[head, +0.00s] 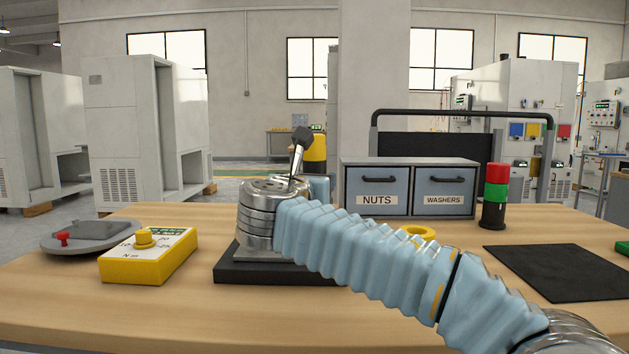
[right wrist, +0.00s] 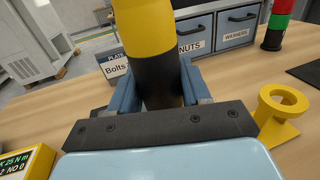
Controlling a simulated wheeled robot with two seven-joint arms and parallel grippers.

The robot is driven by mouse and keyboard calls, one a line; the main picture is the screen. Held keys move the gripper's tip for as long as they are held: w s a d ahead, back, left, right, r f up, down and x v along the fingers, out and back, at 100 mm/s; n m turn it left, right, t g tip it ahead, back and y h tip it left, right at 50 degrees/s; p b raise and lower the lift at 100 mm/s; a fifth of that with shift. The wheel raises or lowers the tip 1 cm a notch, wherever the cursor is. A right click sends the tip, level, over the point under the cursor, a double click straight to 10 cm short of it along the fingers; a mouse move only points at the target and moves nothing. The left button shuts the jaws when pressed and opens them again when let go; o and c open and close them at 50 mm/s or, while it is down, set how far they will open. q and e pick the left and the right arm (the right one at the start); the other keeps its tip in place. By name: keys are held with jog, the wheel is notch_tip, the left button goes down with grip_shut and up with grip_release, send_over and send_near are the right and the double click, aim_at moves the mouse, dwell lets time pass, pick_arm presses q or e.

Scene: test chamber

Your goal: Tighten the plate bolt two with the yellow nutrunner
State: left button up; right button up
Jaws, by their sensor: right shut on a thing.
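The yellow nutrunner (right wrist: 150,30) has a yellow body and a black lower part. My right gripper (right wrist: 160,88) is shut on its black part in the right wrist view. In the head view the nutrunner's yellow top (head: 316,150) shows behind the round metal plate fixture (head: 258,225), above my right gripper (head: 319,188), which is mostly hidden by my own arm. The fixture stands on a dark base at the table's middle, with a dark-headed metal lever (head: 302,140) rising at its top. I cannot tell which bolt is two, nor see the nutrunner's tip. My left gripper is not in view.
A yellow box with display (head: 148,255) and a grey round tray (head: 90,236) stand left. A yellow ring holder (right wrist: 280,110) stands right of my gripper. Nuts and washers drawers (head: 408,188), a signal light (head: 494,197) and a dark mat (head: 555,272) lie beyond and right.

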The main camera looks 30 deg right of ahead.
aim_at(315, 143)
jog(key=shift+r, duration=0.1)
notch_tip(315, 143, up, 3)
jog(key=p, duration=0.3)
jog(key=shift+f, duration=0.2)
jog(key=shift+r, duration=2.1)
